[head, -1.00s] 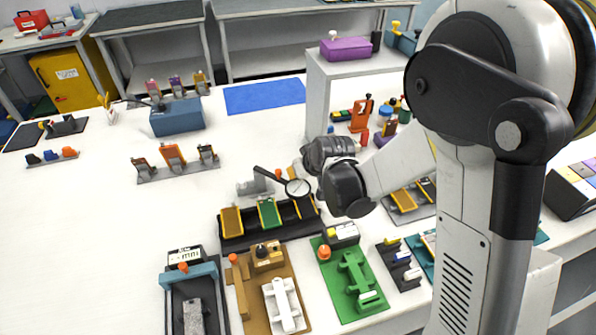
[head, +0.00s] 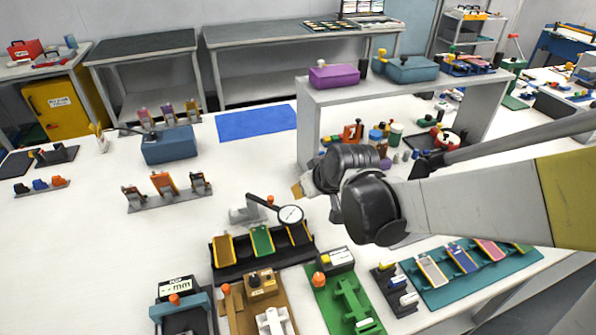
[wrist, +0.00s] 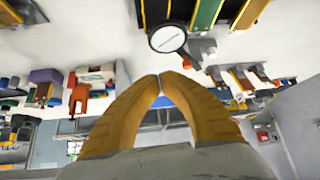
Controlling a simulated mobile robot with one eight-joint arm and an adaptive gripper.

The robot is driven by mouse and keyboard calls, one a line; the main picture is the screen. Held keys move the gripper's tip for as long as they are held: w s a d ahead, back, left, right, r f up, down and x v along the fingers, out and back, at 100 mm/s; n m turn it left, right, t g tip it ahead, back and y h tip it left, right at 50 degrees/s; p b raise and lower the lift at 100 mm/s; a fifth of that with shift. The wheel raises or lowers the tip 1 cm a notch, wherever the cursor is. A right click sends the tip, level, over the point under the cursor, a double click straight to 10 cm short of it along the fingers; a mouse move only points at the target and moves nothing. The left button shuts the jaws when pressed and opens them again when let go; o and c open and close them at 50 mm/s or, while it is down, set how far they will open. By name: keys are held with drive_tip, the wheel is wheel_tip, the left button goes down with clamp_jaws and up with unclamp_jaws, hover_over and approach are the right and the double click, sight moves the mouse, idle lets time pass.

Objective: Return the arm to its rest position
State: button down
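My arm crosses the head view from the right edge toward the middle. My gripper (head: 298,190) is at its left end, above the white table (head: 90,245), with the yellow fingertips only partly showing. In the wrist view, the two yellow fingers of my gripper (wrist: 160,77) meet at their tips with nothing between them. A dial gauge (head: 290,215) stands on the table below and just left of the gripper in the head view. It also shows past the fingertips in the wrist view (wrist: 167,38).
A black rack (head: 230,268) with coloured pouch cells lies below the gripper. A teal tray (head: 522,264) of cells lies under my arm. A raised shelf (head: 312,120) with a purple box (head: 334,76) stands behind.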

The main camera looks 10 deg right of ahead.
drive_tip(key=s+d+r+m+h, duration=0.1)
drive_tip(key=s+d+r+m, duration=0.1)
drive_tip(key=s+d, duration=0.3)
drive_tip(key=s+d+r+m+h, duration=0.1)
drive_tip(key=s+d+r, duration=0.3)
drive_tip(key=s, duration=1)
drive_tip(key=shift+s+d+m+h, duration=0.2)
drive_tip(key=shift+d+m+h, duration=0.2)
drive_tip(key=shift+d+m, duration=0.25)
